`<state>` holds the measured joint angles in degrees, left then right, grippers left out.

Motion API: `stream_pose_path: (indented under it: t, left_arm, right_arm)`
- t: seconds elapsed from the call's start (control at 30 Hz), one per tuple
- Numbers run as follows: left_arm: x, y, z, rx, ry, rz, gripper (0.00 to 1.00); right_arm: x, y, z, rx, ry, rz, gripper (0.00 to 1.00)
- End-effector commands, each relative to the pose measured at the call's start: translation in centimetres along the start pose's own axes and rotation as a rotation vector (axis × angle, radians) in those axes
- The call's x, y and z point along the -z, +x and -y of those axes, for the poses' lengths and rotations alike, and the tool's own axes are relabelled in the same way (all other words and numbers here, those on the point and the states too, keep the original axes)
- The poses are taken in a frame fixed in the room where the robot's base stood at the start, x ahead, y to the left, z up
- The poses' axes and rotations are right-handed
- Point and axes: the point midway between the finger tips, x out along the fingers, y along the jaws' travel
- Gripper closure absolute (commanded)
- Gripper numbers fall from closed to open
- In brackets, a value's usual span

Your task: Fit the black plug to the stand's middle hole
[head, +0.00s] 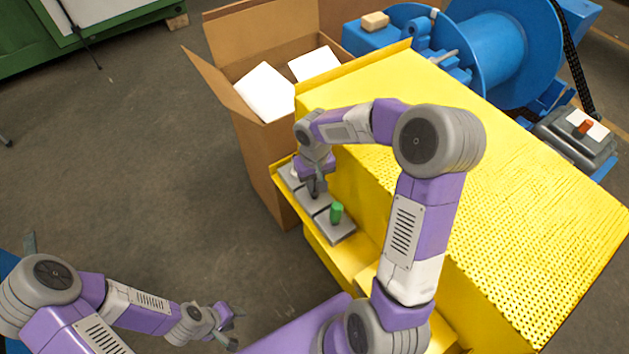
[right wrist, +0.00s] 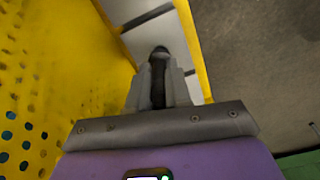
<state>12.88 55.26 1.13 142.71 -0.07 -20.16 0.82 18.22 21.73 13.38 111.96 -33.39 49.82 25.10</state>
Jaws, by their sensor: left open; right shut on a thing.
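The grey stand (head: 343,234) lies on a narrow yellow ledge beside the big yellow housing. A green plug (head: 336,213) stands upright on its near section. My right gripper (head: 316,192) is over the stand's middle section, pointing down. In the right wrist view the right gripper (right wrist: 158,90) is shut on the black plug (right wrist: 158,72), whose far end is close to the grey stand (right wrist: 150,14). The middle hole is hidden, and I cannot tell whether the plug touches the stand. My left gripper (head: 228,325) is open and empty, low over the floor, far from the stand.
The perforated yellow housing (head: 500,190) rises right beside the stand. An open cardboard box (head: 262,150) with white items stands behind it. A blue machine (head: 490,50) is at the back right. The floor to the left is clear.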

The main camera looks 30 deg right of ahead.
Motion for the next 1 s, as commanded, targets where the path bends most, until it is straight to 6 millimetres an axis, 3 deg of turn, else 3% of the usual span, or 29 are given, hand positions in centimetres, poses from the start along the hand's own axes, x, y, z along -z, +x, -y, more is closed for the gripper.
stream_pose_path:
  t: [0.9, 0.93, 1.0]
  left_arm:
    - [0.1, 1.8, 0.7, 0.000, 0.000, 0.000, 0.57]
    - [0.1, 1.7, 0.6, 0.000, 0.000, 0.000, 0.57]
    - [0.1, 1.7, 0.6, 0.000, 0.000, 0.000, 0.57]
  right_arm:
    - [0.0, 2.4, 0.0, 0.000, -0.001, -0.001, 1.00]
    - [0.0, 2.3, 0.0, 0.000, -0.001, -0.001, 0.79]
    - [0.0, 2.3, 0.0, 0.000, -0.001, -0.001, 0.68]
